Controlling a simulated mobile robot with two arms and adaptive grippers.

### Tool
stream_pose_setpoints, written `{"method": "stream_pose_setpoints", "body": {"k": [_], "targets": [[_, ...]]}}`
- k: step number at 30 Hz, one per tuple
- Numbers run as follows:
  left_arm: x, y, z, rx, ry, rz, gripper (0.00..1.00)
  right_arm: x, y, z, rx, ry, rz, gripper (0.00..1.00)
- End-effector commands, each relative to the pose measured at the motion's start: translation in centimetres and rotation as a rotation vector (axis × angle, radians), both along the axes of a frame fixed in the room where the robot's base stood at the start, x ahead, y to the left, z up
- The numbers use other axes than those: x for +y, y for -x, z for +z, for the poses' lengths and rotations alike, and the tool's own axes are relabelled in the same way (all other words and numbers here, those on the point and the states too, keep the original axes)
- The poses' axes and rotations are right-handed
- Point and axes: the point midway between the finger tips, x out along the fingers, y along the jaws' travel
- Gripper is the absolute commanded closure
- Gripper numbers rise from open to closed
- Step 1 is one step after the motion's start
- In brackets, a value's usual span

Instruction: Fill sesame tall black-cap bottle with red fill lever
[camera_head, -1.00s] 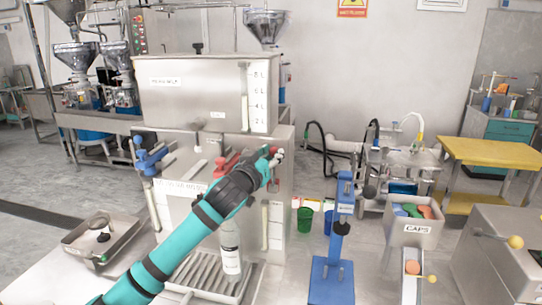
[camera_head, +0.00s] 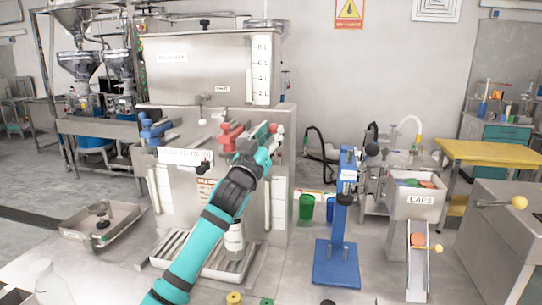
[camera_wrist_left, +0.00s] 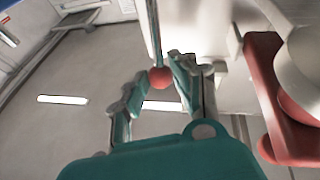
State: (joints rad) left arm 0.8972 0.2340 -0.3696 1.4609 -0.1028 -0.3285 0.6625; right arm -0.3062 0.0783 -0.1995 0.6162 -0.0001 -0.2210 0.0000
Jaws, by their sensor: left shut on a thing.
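My left gripper (camera_head: 271,136) is at the right front of the steel filling machine (camera_head: 190,75), beside the red valve (camera_head: 230,134). In the left wrist view its fingers (camera_wrist_left: 158,88) are closed around a red ball knob (camera_wrist_left: 160,77) at the end of a thin metal rod, the red fill lever. The red valve body (camera_wrist_left: 280,115) shows at the right of that view. A pale bottle (camera_head: 234,240) stands upright on the slatted drip tray (camera_head: 170,252) below; my left arm hides much of it. Its contents cannot be made out. My right gripper is not in view.
A blue valve (camera_head: 155,130) is left of the red one. A blue capping press (camera_head: 337,262) and a caps bin (camera_head: 416,204) with chute stand right. Another pale bottle (camera_head: 50,283) stands front left, near a shallow steel tray (camera_head: 125,213). Small caps (camera_head: 234,298) lie at the front edge.

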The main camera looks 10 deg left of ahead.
Motion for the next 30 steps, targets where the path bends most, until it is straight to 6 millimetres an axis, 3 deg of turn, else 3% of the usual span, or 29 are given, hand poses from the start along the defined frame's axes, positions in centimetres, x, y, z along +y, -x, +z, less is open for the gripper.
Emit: {"method": "stream_pose_setpoints", "body": {"k": [1,7,14,30], "targets": [[-0.1,0.3,-1.6,-0.044,0.005,-0.003,1.00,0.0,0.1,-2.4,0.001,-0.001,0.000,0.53],[0.0,2.0,-2.0,-0.165,-0.001,-0.001,1.00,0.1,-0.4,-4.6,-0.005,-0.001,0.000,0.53],[0.0,3.4,-3.7,-0.151,-0.001,-0.001,1.00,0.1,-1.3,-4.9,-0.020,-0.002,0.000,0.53],[0.0,5.0,-8.2,-0.139,-0.001,0.000,1.00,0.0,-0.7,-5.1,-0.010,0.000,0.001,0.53]]}}
